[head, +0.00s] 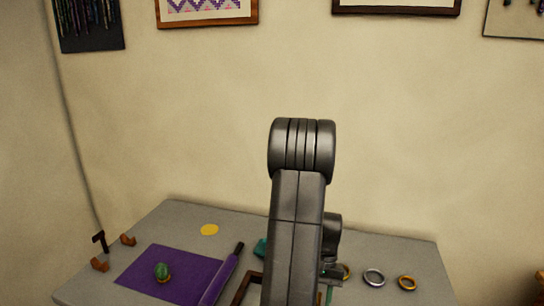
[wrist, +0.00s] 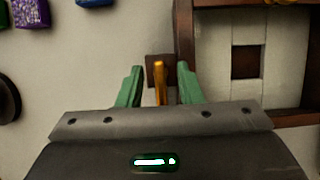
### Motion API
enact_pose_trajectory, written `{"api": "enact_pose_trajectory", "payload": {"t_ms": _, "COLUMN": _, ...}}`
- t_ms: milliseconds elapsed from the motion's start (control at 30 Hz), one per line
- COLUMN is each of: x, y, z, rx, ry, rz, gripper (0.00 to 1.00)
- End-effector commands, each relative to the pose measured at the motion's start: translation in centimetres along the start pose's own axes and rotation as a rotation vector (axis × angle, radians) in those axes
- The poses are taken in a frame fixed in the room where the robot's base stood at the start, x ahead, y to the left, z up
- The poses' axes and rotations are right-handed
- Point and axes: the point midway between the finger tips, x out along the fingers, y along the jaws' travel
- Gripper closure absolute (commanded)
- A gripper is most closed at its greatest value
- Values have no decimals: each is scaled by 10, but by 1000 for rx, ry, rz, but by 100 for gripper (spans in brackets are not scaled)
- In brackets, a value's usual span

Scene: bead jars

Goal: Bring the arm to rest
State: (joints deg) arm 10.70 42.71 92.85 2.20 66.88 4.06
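My gripper (wrist: 159,68) shows in the wrist view with its two green fingers spread apart. A narrow gold-orange piece (wrist: 160,82) stands in the gap between them, with bare space on both sides, so the fingers do not appear to touch it. A small brown block (wrist: 154,62) is just beyond it. In the head view my arm rises through the middle of the picture, and only a bit of a green finger (head: 329,294) shows beside it, low over the table. The arm hides the rest of the gripper there.
The grey table (head: 385,250) holds a purple mat (head: 200,268) with a green egg-like piece (head: 162,270) on it, and a purple roll (head: 222,280). A yellow disc (head: 209,230) lies behind. A silver ring (head: 374,277) and gold ring (head: 407,283) lie right. A brown frame (wrist: 184,50) stands close beside my gripper.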

Motion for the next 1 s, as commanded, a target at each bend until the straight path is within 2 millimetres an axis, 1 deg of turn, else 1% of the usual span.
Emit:
{"api": "enact_pose_trajectory", "payload": {"t_ms": 133, "x": -5, "y": 0, "z": -1, "rx": 6, "ry": 3, "rz": -3, "gripper": 67}}
{"api": "enact_pose_trajectory", "payload": {"t_ms": 267, "x": -20, "y": 0, "z": -1, "rx": 14, "ry": 5, "rz": -7, "gripper": 67}}
{"api": "enact_pose_trajectory", "payload": {"t_ms": 867, "x": -140, "y": 1, "z": -1, "rx": 15, "ry": 6, "rz": -7, "gripper": 67}}
{"api": "enact_pose_trajectory", "payload": {"t_ms": 1000, "x": -111, "y": 1, "z": 1, "rx": 15, "ry": -5, "rz": -6, "gripper": 67}}
